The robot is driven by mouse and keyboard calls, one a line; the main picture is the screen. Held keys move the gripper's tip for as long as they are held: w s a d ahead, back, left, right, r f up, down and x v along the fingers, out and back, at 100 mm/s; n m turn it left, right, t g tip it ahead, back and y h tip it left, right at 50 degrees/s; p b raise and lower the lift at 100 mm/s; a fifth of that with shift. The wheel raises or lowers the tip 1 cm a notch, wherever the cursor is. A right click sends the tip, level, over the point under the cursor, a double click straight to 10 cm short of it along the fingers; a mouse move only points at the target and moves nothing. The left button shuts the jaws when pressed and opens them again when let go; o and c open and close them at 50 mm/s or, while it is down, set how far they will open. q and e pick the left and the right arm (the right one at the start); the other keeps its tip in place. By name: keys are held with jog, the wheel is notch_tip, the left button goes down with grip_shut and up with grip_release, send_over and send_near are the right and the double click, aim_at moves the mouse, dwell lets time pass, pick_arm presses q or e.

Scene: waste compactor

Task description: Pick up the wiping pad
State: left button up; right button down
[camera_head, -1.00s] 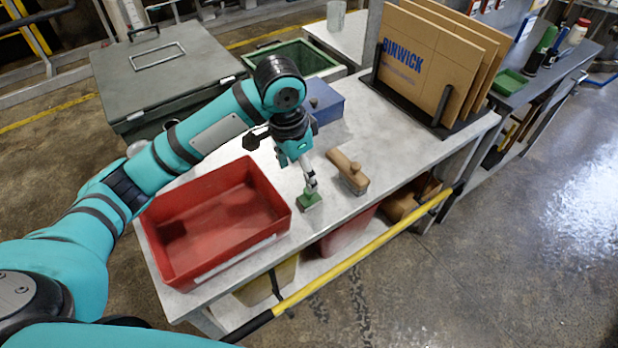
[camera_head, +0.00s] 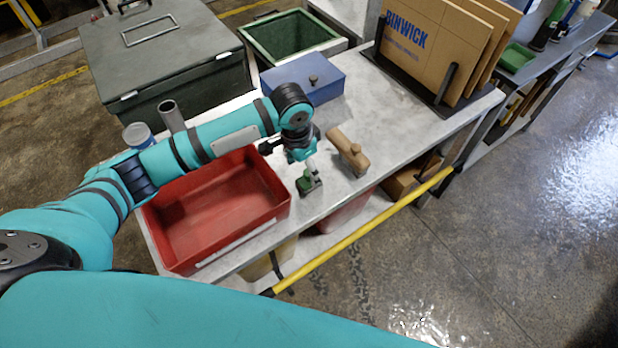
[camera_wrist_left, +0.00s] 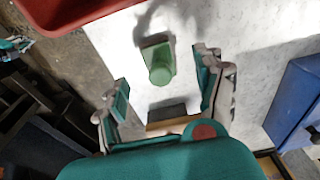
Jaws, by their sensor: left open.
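The wiping pad appears to be the small green block with a rounded green knob (camera_head: 304,184). It lies on the light worktop (camera_head: 385,105), just right of the red tray. It also shows in the left wrist view (camera_wrist_left: 159,62), knob toward the camera. My left gripper (camera_head: 312,178) points down right by the pad and partly covers it in the head view. In the left wrist view my left gripper (camera_wrist_left: 163,86) has its fingers spread wide, with the pad beyond the gap between them. Nothing is held. My right gripper is out of view.
A wooden-handled brush (camera_head: 348,152) lies close to the right of the pad. The red tray (camera_head: 280,214) is on the left, a blue box (camera_head: 325,84) behind. Cardboard sheets (camera_head: 425,50) stand in a rack. A yellow rail (camera_head: 365,232) runs along the front edge.

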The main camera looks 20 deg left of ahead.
pick_arm(q)
jog(key=shift+d+f, duration=0.1)
jog(key=shift+f, duration=0.25)
jog(key=f, duration=0.1)
jog(key=f+p, duration=0.1)
jog(key=f, duration=0.1)
jog(key=shift+w+d+f, duration=0.25)
jog(key=shift+w+d, duration=0.1)
jog(key=shift+w, duration=0.05)
jog(key=shift+f, duration=0.45)
jog(key=c, duration=1.3)
jog(key=shift+o, duration=0.2)
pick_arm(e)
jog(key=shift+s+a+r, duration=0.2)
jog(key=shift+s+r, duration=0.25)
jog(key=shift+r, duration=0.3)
